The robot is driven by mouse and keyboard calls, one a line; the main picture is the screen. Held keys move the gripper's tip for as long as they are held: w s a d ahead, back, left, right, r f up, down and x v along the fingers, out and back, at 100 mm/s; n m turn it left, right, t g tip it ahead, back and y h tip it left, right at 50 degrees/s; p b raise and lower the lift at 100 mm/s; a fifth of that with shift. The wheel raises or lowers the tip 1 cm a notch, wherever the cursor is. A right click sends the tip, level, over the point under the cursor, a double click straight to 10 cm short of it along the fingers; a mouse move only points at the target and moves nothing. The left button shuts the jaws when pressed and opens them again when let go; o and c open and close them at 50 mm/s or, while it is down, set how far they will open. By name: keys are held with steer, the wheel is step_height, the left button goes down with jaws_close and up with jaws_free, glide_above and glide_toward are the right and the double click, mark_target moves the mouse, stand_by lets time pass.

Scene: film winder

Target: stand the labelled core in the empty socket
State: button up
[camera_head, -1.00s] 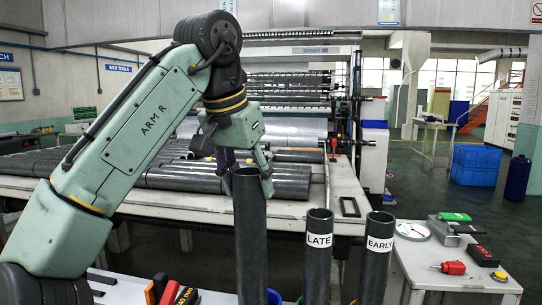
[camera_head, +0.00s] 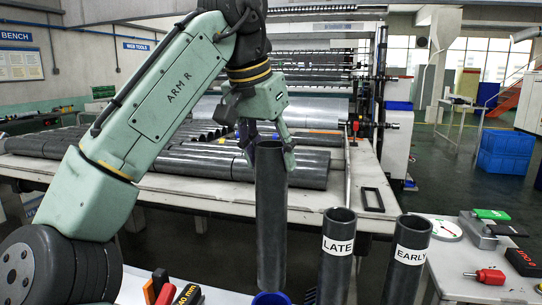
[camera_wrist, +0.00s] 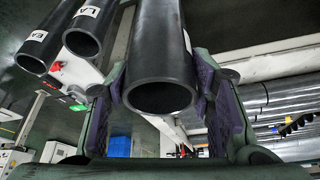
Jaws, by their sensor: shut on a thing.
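My gripper (camera_head: 268,146) is shut on the upper end of a dark, upright tubular core (camera_head: 271,220). The wrist view shows the core (camera_wrist: 155,50) between the two purple-lined fingers (camera_wrist: 160,84), its open end facing the camera.
Dark cores labelled LATE (camera_head: 337,262) and EARLY (camera_head: 408,262) stand upright to the right of the held core; their bases are out of view. A side table (camera_head: 455,262) with small tools is at the right. A large bench (camera_head: 340,205) with lying rolls is behind.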

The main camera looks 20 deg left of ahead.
mark_target(262, 188)
steer(key=shift+f+b, duration=3)
steer(key=shift+f, duration=2.55)
steer(key=shift+f, duration=0.45)
steer(key=o, duration=1.4)
steer(key=shift+f, duration=0.1)
steer(key=shift+o, duration=0.2)
steer(key=v, duration=0.7)
steer(key=shift+s+r, duration=0.1)
steer(key=shift+r, duration=0.15)
